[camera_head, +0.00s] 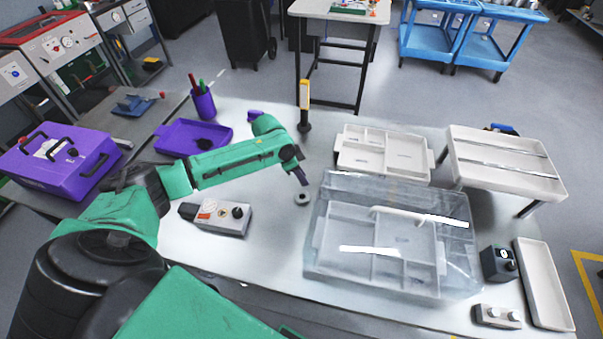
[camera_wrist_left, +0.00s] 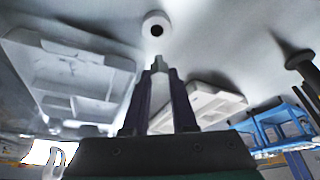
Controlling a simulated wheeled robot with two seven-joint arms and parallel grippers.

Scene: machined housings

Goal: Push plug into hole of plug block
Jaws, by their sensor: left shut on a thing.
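The plug block is a small round pale block (camera_head: 302,198) with a dark hole in its top. It stands on the table in front of my left gripper (camera_head: 301,177) in the head view. In the left wrist view the block (camera_wrist_left: 156,18) is at the top, its hole facing the camera. My left gripper (camera_wrist_left: 160,72) is shut on a small grey plug (camera_wrist_left: 159,62), whose tip sticks out past the fingertips. The plug appears apart from the block, with the hole beyond its tip in the wrist view. My right gripper is not in view.
A clear box (camera_head: 455,207) over a pale tray stands right of the block. A grey control box (camera_head: 222,218) lies to its left. A black post with a yellow top (camera_head: 304,104) stands behind.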

